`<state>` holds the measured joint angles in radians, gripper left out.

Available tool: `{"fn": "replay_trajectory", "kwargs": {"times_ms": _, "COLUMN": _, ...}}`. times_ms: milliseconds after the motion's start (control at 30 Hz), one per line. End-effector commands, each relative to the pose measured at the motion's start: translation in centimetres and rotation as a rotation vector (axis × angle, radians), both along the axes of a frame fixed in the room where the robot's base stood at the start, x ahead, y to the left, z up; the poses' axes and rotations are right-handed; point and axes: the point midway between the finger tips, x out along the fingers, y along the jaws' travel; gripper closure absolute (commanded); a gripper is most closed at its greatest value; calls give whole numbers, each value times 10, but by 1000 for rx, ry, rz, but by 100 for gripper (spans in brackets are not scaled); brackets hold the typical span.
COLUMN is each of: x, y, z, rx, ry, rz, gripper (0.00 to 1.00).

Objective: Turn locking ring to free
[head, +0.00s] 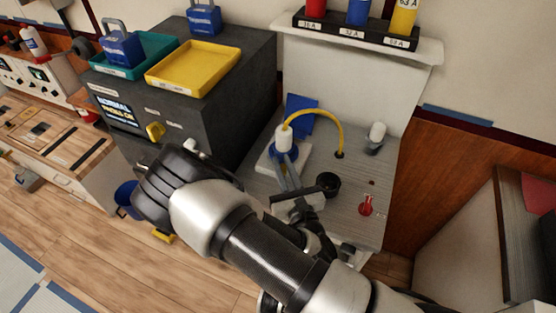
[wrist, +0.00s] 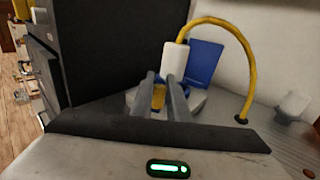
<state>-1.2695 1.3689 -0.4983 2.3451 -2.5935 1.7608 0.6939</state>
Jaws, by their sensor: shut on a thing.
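The white plug (head: 284,137) stands upright on a pale base (head: 264,163) on the grey bench, with a yellow cable arching from its top. The blue locking ring (head: 287,153) sits around the plug's lower part; in the wrist view it shows partly, at the side of my fingers (wrist: 131,96). My gripper (head: 285,171) reaches in from the front, low on the plug. In the wrist view my gripper (wrist: 163,86) is shut on a yellow part (wrist: 158,97) of the ring between its fingers. The fingers hide much of the ring, so its turn angle is unclear.
A blue panel (head: 302,112) stands behind the plug. The yellow cable (head: 340,128) enters the bench to the right. A black cup (head: 327,184), a red item (head: 366,206) and a white-capped fitting (head: 376,135) are right of it. A dark cabinet (head: 215,105) stands left.

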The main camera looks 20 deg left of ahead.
Motion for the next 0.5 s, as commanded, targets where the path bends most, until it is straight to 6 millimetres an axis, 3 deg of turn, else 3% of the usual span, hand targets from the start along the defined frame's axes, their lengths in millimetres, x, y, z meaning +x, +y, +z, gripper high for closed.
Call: {"fn": "replay_trajectory", "kwargs": {"times_ms": 500, "x": 5, "y": -14, "z": 0, "rx": 0, "ry": -1, "rz": 174, "gripper": 100}}
